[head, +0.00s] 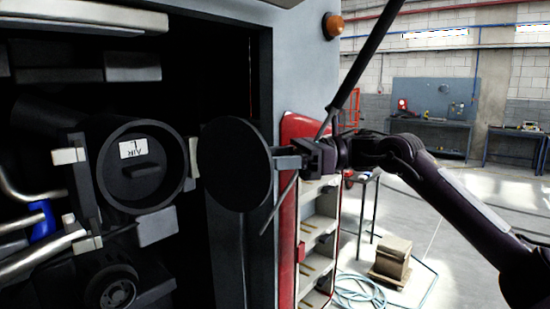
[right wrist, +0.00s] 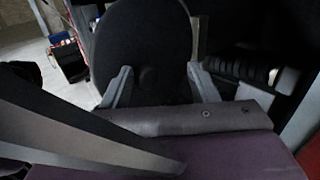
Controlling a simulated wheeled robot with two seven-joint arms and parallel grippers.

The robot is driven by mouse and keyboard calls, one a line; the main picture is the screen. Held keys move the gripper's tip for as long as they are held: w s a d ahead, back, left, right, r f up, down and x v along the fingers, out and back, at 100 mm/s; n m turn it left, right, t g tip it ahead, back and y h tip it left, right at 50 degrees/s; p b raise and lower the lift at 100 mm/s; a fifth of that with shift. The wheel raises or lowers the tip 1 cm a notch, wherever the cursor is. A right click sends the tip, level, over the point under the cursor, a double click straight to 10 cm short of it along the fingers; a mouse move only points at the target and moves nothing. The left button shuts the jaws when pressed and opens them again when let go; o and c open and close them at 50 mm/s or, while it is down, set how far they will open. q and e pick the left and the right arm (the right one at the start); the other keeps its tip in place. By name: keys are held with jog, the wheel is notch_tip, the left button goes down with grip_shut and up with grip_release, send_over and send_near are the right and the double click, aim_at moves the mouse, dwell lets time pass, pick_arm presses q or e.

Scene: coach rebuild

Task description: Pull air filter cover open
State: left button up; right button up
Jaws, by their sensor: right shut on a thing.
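The air filter cover (head: 236,165) is a round black disc. It stands swung out to the right of the round filter housing (head: 178,160), so the housing's mouth is open. Inside the housing I see a dark filter face with a white AIR label (head: 134,148). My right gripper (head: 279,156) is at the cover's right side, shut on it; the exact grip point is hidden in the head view. In the right wrist view the cover (right wrist: 145,40) fills the space beyond the two grey fingers (right wrist: 160,85), with a small knob between them. My left gripper is not in view.
Metal pipes (head: 40,250) and brackets surround the housing on the left. The grey body panel (head: 305,75) and a red open door with step shelves (head: 318,235) stand close to my right arm. A dark strut (head: 365,60) slants above it. Open floor lies at right.

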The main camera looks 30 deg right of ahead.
jog(key=shift+w, duration=0.1)
jog(key=v, duration=0.8)
jog(key=shift+b, duration=0.35)
jog(key=shift+a, duration=0.15)
